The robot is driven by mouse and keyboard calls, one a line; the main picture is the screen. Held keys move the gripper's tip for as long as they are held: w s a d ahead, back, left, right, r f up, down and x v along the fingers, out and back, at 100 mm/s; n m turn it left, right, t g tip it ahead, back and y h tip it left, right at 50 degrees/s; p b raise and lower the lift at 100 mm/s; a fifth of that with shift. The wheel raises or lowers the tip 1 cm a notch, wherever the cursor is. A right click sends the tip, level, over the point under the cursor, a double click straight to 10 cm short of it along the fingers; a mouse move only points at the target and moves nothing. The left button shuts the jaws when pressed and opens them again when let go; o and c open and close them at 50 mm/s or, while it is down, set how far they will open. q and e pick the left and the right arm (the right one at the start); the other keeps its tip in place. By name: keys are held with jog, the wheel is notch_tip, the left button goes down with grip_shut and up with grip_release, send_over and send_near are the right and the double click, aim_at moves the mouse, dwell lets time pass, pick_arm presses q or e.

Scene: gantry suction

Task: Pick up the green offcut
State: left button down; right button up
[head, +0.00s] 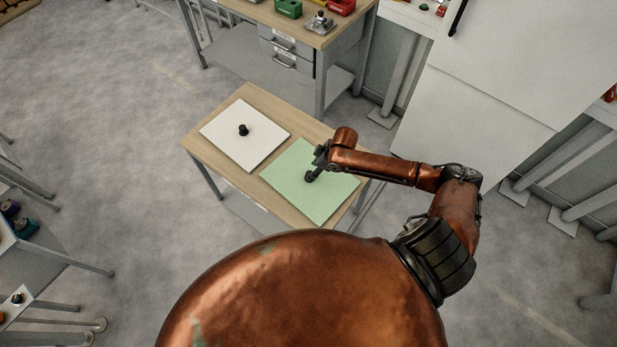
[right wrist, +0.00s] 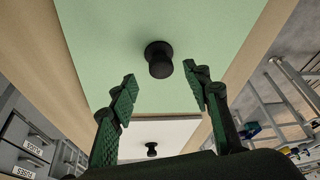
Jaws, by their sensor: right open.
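The green offcut (head: 306,190) is a flat pale green sheet lying on a small wooden-topped table (head: 243,98). It also fills much of the right wrist view (right wrist: 110,60), with a black knob (right wrist: 159,58) standing on it. My right gripper (head: 312,176) is over the sheet in the head view and partly covers it. In the right wrist view the right gripper (right wrist: 160,88) is open and empty, its two fingers apart, with the knob just beyond and between the fingertips. Whether the fingers touch anything cannot be told. My left gripper does not show.
A white sheet (head: 232,142) with a black knob (head: 243,130) lies on the same table, left of the green one. A workbench with drawers (head: 290,50) stands behind, and a white cabinet (head: 490,90) stands at the right.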

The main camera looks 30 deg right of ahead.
aim_at(309, 173)
jog(key=shift+x, duration=1.25)
jog(key=shift+s+x, duration=0.2)
jog(key=shift+x, duration=0.85)
jog(key=shift+f, duration=0.15)
jog(key=c, duration=0.6)
grip_shut()
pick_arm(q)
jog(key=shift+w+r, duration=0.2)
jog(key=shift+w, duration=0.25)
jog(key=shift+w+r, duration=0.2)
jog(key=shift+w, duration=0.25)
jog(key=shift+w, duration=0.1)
pick_arm(e)
jog(key=shift+w, duration=0.1)
